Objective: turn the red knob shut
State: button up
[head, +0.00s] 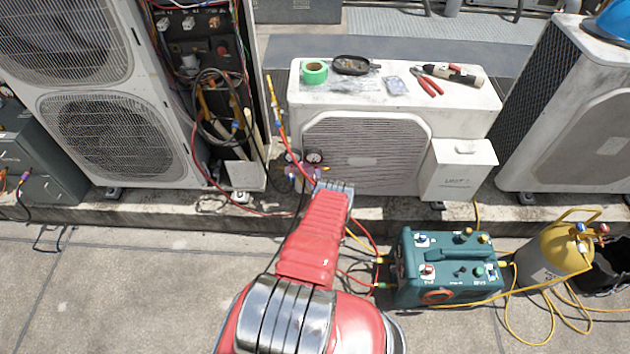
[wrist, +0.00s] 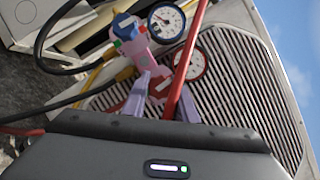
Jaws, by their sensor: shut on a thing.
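The gauge manifold (wrist: 146,50) is pinkish-lavender, with two round dial gauges and a blue knob (wrist: 122,20) at its upper end. It hangs in front of the condenser grille and also shows in the head view (head: 303,171). My gripper (wrist: 162,98) is at its lower end, with a pale finger on each side. The fingers are shut on the red knob (wrist: 159,86), which shows as a small red patch between them, partly hidden. A red hose (wrist: 186,65) passes in front of the right finger. In the head view my wrist hides the fingertips.
Black and yellow hoses run left of the manifold. The white condenser (head: 465,100) stands behind, with tape and pliers on top. A green recovery machine (head: 447,290) and a yellow-topped cylinder (head: 553,258) stand at right.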

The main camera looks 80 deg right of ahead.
jog(key=shift+s+m+g+h, duration=0.15)
jog(key=shift+m+g+h, duration=0.15)
jog(key=shift+m, duration=0.4)
jog(key=o, duration=1)
jog(key=shift+o, duration=0.2)
jog(key=v, duration=0.7)
jog(key=shift+a, duration=0.25)
jog(key=shift+f, duration=0.15)
